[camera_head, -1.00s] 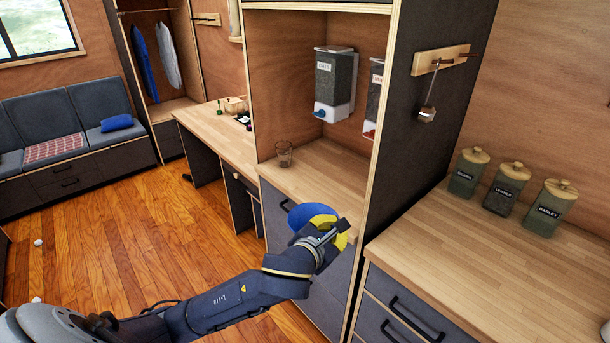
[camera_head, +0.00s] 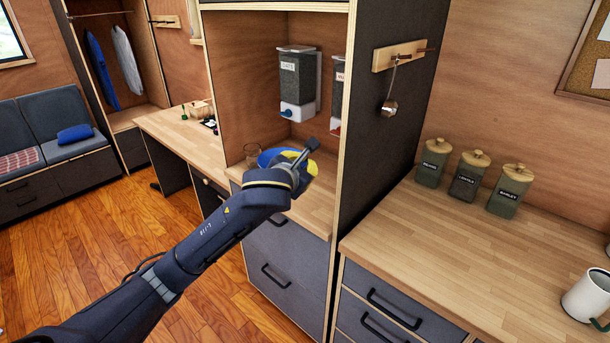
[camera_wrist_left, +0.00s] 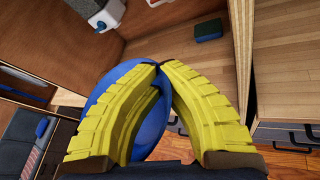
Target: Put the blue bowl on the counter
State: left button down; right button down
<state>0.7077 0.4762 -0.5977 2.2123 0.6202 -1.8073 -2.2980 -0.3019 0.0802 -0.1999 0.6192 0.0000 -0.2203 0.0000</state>
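The blue bowl (camera_head: 268,157) is in my left gripper (camera_head: 290,163), mostly hidden behind the hand in the head view. In the left wrist view, the yellow fingers (camera_wrist_left: 162,66) close together at their tips across the wall of the bowl (camera_wrist_left: 98,108). The bowl appears tilted and held up in front of the niche counter (camera_head: 308,205); I cannot tell its exact height over that surface. Another wooden counter (camera_head: 450,260) lies to the right beyond the dark divider panel. My right gripper is not in view.
A wall dispenser (camera_head: 297,82) hangs above. Several green canisters (camera_head: 467,176) and a white mug (camera_head: 588,295) stand on the right counter, whose middle is clear. The divider panel (camera_head: 385,150) separates the counters.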

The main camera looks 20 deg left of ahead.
pick_arm(q)
jog(key=w+a+r, duration=0.2)
jog(key=w, duration=0.8)
jog(key=w+a+r, duration=0.2)
jog(key=w+r, duration=0.1)
jog(key=w, duration=0.7)
jog(key=w+f, duration=0.1)
jog(key=f, duration=0.6)
jog(key=w+a+f, duration=0.1)
jog(key=f, duration=0.7)
jog(key=w+a+f, duration=0.1)
jog(key=w+f, duration=0.1)
jog(key=f, duration=0.6)
jog(key=shift+a+f, duration=0.15)
jog(key=shift+f, duration=0.1)
jog(key=shift+f, duration=0.15)
jog(key=c, duration=1.6)
grip_release()
jog(key=shift+s, duration=0.1)
